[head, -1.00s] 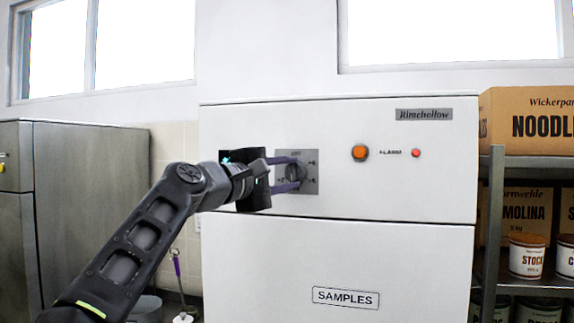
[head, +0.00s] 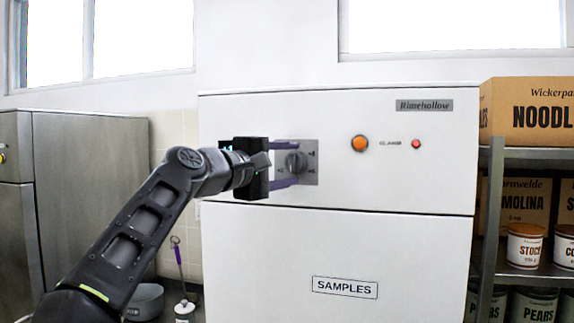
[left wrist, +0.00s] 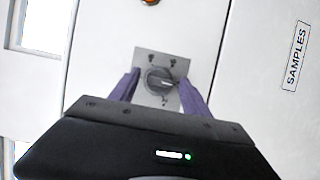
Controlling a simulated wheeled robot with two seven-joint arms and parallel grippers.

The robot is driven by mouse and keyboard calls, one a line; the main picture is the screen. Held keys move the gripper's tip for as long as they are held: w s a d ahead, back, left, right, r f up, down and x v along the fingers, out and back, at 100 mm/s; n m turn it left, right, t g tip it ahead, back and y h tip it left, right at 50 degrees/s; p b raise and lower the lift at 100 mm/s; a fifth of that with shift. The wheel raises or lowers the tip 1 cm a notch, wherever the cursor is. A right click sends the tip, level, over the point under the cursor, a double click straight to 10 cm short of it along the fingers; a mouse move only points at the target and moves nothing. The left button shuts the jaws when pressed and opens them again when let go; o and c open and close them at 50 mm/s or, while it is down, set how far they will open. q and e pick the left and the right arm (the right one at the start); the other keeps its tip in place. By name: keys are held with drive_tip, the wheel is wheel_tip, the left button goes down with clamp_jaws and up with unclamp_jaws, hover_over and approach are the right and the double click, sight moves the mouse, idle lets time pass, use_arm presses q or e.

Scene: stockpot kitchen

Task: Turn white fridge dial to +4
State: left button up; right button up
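The white fridge (head: 420,160) has a grey dial (head: 295,163) on a square metal plate (head: 311,176) on its upper panel. The dial also shows in the left wrist view (left wrist: 160,80), with a pale pointer mark towards the picture's right. The plate's markings are too small to read. My left gripper (head: 286,163) is open in front of the plate. In the left wrist view its purple fingers (left wrist: 160,84) stand one on each side of the dial, with gaps between them and the knob. My right gripper is not in view.
An orange button (head: 360,143) and a red alarm light (head: 416,144) sit right of the dial. A shelf with boxes and cans (head: 525,245) stands at the right, a steel cabinet (head: 90,190) at the left.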

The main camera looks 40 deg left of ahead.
use_arm(q)
drive_tip(key=shift+s+b, duration=0.35)
drive_tip(key=shift+s, duration=0.25)
drive_tip(key=s+b, duration=0.2)
drive_tip(key=s, duration=0.4)
drive_tip(key=shift+s+a, duration=0.25)
drive_tip(key=shift+s, duration=0.05)
